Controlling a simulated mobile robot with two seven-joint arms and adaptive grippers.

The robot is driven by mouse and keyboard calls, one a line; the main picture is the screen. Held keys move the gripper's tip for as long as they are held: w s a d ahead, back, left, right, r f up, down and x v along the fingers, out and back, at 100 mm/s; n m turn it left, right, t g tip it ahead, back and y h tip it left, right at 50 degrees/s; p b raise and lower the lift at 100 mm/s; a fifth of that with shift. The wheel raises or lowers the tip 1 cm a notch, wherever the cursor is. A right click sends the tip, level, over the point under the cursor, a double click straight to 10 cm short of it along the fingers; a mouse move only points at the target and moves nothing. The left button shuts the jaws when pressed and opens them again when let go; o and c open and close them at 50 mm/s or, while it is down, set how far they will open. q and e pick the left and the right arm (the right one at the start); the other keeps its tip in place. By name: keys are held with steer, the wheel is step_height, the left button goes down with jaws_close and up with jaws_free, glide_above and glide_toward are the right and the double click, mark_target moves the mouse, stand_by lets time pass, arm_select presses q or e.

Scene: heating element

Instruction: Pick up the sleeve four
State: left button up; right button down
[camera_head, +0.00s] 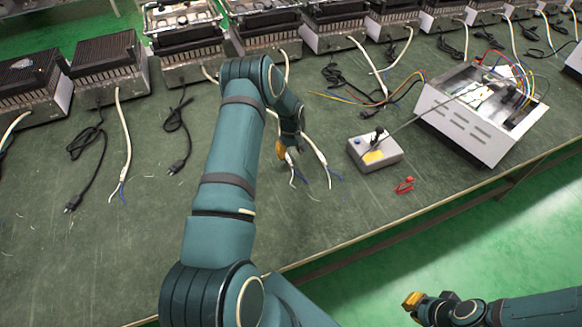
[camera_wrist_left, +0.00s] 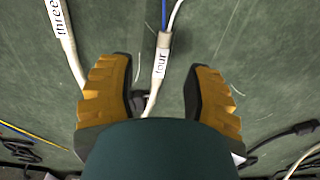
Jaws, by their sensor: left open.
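The sleeve four (camera_wrist_left: 161,62), a white tube printed "four", lies on the green table around a cable end with a blue wire coming out of it. My left gripper (camera_wrist_left: 157,66) is open above it, with one yellow-and-black finger on each side and the sleeve between them. In the head view my left gripper (camera_head: 284,150) is low over the table, next to white cable ends. My right gripper (camera_head: 412,301) is off the table's front edge at the lower right; its jaw opening is unclear.
A sleeve marked "three" (camera_wrist_left: 61,20) lies close by on the left in the left wrist view. Several heaters line the back.

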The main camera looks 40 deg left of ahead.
mark_target(290, 163)
arm_select(q)
steer(key=shift+s+d+f+b, duration=0.1)
steer(key=shift+f+b, duration=0.2)
steer(key=shift+f, duration=1.2)
steer(key=shift+s+f+b, duration=0.1)
steer(key=shift+f+b, duration=0.15)
steer(key=shift+f, duration=1.2)
jaws_close()
